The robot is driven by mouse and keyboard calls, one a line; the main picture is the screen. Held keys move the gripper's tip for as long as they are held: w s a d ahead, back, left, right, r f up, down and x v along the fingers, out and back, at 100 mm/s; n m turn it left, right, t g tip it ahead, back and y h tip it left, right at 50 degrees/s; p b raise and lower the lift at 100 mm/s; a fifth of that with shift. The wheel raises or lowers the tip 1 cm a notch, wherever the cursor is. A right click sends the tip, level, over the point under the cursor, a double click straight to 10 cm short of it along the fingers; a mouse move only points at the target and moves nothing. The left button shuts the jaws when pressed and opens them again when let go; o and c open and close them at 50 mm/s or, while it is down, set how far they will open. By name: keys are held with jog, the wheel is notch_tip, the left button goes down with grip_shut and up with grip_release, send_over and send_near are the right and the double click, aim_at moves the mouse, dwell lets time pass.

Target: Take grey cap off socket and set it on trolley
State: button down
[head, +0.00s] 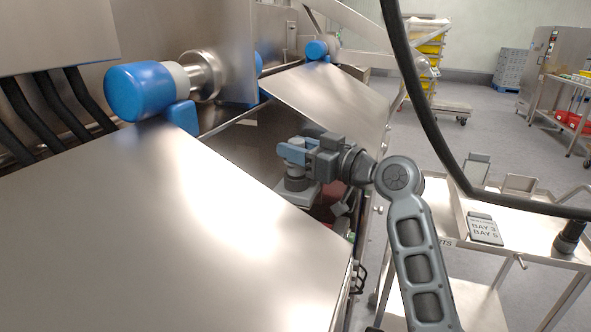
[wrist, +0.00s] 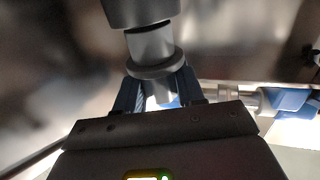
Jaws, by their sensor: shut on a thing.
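My gripper (head: 293,152) reaches into the opening beside the steel conveyor panels, its blue fingers pointing at a grey, capped socket (head: 297,183). In the wrist view my gripper (wrist: 156,88) has its two blue fingers closed on either side of the grey cap (wrist: 157,67). A ringed flange shows just beyond the fingertips, with a lighter neck and a dark cylinder past it. The cap looks in line with the socket; I cannot tell whether they are apart. The trolley (head: 527,222) stands at the right, with a sign reading BAY 3, BAY 5 on its top.
A thick black cable (head: 428,118) hangs in front of the trolley, and a dark cylindrical fitting (head: 570,236) stands at the trolley's right. A large steel panel (head: 190,235) lies left of the opening. Blue-ended rollers (head: 140,91) sit behind it.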

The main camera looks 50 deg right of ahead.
jog(key=shift+r, duration=0.15)
jog(key=shift+r+p, duration=0.75)
jog(key=shift+r, duration=0.25)
jog(key=shift+f, duration=0.1)
